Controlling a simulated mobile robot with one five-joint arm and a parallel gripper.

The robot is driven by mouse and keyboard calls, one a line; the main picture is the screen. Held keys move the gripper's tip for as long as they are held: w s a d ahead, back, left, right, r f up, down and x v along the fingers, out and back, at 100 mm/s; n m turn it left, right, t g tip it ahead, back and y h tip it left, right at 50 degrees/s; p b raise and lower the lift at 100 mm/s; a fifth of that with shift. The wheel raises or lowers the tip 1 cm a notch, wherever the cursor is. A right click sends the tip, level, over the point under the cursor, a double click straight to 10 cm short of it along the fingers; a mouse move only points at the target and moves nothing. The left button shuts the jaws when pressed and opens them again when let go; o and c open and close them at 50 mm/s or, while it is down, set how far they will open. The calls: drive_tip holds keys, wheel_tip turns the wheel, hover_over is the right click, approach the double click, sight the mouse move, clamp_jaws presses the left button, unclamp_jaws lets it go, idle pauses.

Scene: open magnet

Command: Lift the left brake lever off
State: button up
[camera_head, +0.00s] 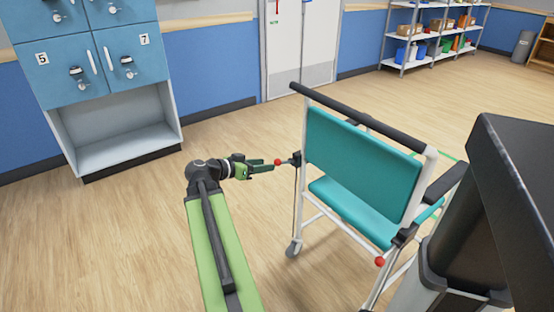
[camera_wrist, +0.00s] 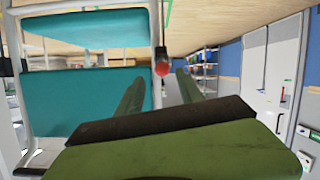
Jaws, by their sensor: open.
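The left brake lever (camera_head: 287,161) is a short bar ending in a red knob, jutting out from the left side of a teal wheeled chair (camera_head: 360,160). In the wrist view the red knob (camera_wrist: 162,68) shows between and beyond my two green fingers. My gripper (camera_head: 270,167) is open, its fingertips close to the knob. I cannot tell if they touch it. A second red knob (camera_head: 380,261) sits low on the chair's right side.
The chair has a black push bar (camera_head: 360,118) and a caster (camera_head: 293,248) on the floor. Blue lockers (camera_head: 90,50) stand over an open white cubby at the left. Shelves (camera_head: 430,35) stand far back right. The floor left of the chair is clear.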

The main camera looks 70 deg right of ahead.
drive_tip(key=p+v, duration=0.1)
drive_tip(key=v, duration=0.7)
drive_tip(key=shift+p, duration=0.4)
drive_tip(key=w+a+f+n+t+y, duration=0.1)
drive_tip(key=w+a+f+n+t, duration=0.25)
drive_tip(key=w+a, duration=0.75)
drive_tip(key=w+a+f+n+t+y, duration=0.1)
drive_tip(key=w+a+f+n+t, duration=0.25)
drive_tip(key=w+a, duration=0.75)
drive_tip(key=w+a+f+n+y, duration=0.1)
drive_tip(key=a+f+n+y, duration=0.3)
drive_tip(key=a, duration=0.6)
drive_tip(key=a+f+n+y, duration=0.25)
drive_tip(key=a+n, duration=0.35)
drive_tip(key=a, duration=0.5)
drive_tip(key=w+a+f+n+y, duration=0.1)
drive_tip(key=a+f+n+y, duration=0.3)
drive_tip(key=a, duration=0.6)
wheel_tip(320, 180, up, 35)
drive_tip(key=n+p, duration=0.1)
drive_tip(key=p, duration=3.3)
drive_tip(key=shift+a+r+t, duration=0.2)
drive_tip(key=shift+r+t, duration=0.05)
drive_tip(key=shift+t, duration=0.05)
